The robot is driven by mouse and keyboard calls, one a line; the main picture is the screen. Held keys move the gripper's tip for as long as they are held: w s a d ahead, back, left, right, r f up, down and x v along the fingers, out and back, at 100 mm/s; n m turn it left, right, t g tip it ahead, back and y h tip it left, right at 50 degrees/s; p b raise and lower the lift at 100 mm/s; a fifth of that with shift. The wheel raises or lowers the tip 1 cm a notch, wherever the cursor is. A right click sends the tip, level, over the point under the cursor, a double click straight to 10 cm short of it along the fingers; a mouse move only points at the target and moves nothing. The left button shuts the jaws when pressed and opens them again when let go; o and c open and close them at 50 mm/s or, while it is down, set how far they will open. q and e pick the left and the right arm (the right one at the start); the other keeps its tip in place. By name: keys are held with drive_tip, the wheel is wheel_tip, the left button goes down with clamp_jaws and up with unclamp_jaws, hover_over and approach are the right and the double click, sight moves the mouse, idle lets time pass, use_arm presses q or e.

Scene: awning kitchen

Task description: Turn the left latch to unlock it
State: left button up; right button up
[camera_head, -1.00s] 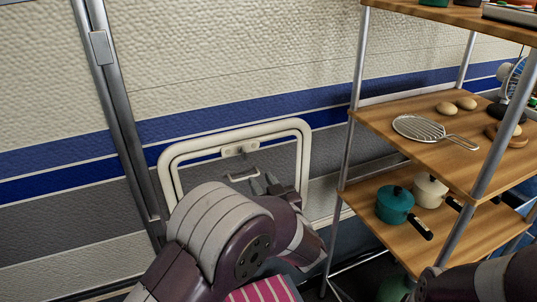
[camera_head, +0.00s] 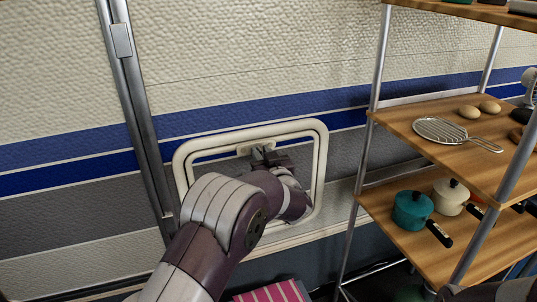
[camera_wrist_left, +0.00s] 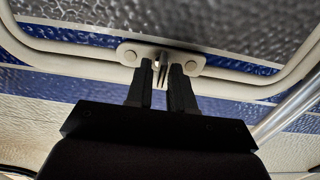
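A white-framed hatch (camera_head: 322,170) is set in the striped wall. A pale latch plate with round screws sits at its top edge in the head view (camera_head: 243,149) and in the left wrist view (camera_wrist_left: 127,54). A small latch tab (camera_wrist_left: 163,69) sticks out from the plate between the two dark fingers of my left gripper (camera_wrist_left: 163,82). The fingers stand apart on either side of the tab, and a firm grip on it does not show. In the head view my left gripper (camera_head: 263,154) is at the plate, partly covering it. My right gripper is out of view.
A wooden shelf rack (camera_head: 413,131) with metal posts stands close on the right. It holds a strainer (camera_head: 440,130), eggs, a teal pot (camera_head: 412,209) and a cream pot (camera_head: 450,196). A metal wall strip (camera_head: 137,110) runs left of the hatch. A pink striped cloth (camera_head: 270,292) lies below.

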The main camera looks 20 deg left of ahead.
use_arm(q)
clamp_jaws()
